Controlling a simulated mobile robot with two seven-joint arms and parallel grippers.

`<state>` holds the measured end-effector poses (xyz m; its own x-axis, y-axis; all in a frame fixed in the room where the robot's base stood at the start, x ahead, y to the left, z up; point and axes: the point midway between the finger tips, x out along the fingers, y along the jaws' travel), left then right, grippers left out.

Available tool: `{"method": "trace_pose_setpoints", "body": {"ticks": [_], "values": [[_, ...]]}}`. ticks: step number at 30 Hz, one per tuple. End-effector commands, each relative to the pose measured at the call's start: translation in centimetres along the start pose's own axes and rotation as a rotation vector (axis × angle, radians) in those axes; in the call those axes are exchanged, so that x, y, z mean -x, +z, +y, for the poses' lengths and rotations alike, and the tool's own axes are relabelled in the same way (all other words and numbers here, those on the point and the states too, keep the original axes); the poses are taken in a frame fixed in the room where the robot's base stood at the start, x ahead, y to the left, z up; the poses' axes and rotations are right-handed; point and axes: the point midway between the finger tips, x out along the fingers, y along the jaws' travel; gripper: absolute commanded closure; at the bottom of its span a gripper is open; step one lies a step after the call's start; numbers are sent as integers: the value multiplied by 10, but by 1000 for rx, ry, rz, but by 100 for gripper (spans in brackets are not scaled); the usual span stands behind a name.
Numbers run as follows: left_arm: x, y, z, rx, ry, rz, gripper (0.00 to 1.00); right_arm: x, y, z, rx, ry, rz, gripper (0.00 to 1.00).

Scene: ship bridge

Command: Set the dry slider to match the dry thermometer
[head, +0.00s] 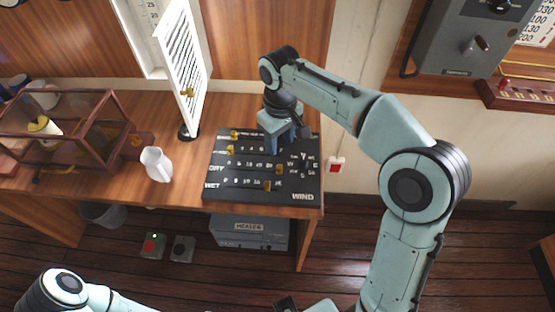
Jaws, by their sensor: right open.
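A black slider board (228,193) lies on the wooden desk, with rows of white marks labelled DRY, WET and WIND. The brass dry slider (279,169) is near the right end of the DRY row. My right gripper (284,150) is open and points down over the upper right of the board, just above the dry slider in the picture. Whether it touches the board I cannot tell. A white scale panel (152,14) with small figures shows beside the open louvred door (182,65); its reading is too small to tell. My left arm enters at the lower left; its gripper is not clearly visible.
Other brass sliders sit on the WET row (267,185) and at the upper left (231,150). A white jug (156,164) and a wooden-framed case (75,135) stand left of the board. A heater (249,232) is below the desk.

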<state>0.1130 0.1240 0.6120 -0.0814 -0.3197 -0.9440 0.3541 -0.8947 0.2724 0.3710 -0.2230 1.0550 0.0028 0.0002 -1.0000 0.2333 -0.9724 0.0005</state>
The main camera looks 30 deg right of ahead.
Motion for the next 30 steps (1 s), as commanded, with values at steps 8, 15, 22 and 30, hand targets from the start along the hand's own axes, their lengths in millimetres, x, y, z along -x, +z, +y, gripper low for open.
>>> {"method": "trace_pose_setpoints", "body": {"ticks": [8, 15, 22, 30], "values": [[-14, 4, -7, 3, -3, -7, 57, -64, 1, 0, 0, 0, -6, 53], [-19, 5, -8, 3, -3, -9, 57, -97, 0, 0, 0, 0, -3, 53], [-19, 5, -9, 3, -3, -9, 57, -106, 0, 0, 0, 0, -1, 53], [-19, 5, -9, 3, -3, -9, 57, -105, 0, 0, 0, 0, -1, 76]]}}
